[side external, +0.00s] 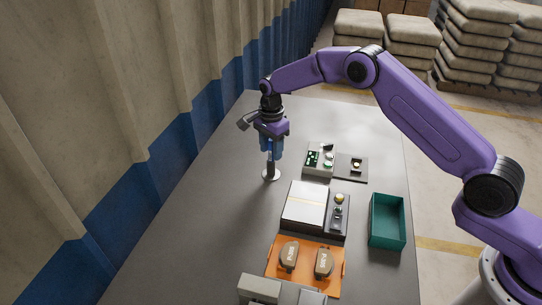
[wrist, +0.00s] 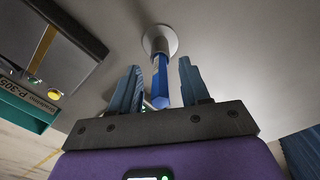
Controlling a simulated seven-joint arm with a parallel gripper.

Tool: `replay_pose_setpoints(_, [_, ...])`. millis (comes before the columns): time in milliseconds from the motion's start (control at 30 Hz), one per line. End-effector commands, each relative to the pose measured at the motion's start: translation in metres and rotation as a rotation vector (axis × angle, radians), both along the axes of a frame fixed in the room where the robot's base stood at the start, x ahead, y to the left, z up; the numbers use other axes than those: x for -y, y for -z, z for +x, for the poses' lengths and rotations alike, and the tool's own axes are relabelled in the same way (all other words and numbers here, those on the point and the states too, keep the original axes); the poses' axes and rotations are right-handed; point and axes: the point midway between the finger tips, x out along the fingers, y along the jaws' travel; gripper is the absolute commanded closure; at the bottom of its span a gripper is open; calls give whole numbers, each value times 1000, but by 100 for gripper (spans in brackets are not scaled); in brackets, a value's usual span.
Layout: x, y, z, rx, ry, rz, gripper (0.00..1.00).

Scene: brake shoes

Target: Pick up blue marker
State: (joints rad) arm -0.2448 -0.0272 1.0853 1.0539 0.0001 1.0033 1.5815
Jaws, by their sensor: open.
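The blue marker (wrist: 160,84) stands upright in a dark holder on a round pale base (side external: 271,175), and the base also shows in the wrist view (wrist: 160,40). In the wrist view the marker's blue length runs between the two blue-grey fingers of my gripper (wrist: 160,88). Gaps show on both sides of it, so my gripper is open around or just above it. In the side external view my gripper (side external: 270,150) points down over the stand, and its fingers hide most of the marker.
On the grey table (side external: 200,220), right of the stand, are a control box (side external: 319,160), a small dark panel (side external: 351,167), a white-topped unit (side external: 304,205) and a green bin (side external: 388,222). An orange tray (side external: 280,270) holds two brown shoes. The table's left side is clear, beside a corrugated wall.

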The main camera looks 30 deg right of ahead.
Motion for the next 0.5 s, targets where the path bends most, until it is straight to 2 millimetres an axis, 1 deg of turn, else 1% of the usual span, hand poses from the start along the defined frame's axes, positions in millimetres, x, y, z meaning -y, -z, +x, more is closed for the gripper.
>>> replay_pose_setpoints(33, [0,7,0,-1,0,0,54])
replay_pose_setpoints(133, [0,12,0,1,-1,1,54])
replay_pose_setpoints(367, [-1,14,1,3,-1,2,54])
replay_pose_setpoints(400, [-1,14,0,2,-1,1,61])
replay_pose_setpoints(433, [-1,14,0,2,-1,1,70])
replay_pose_setpoints(467, [-1,14,0,2,-1,1,80])
replay_pose_setpoints(500, [-1,14,0,2,-1,1,93])
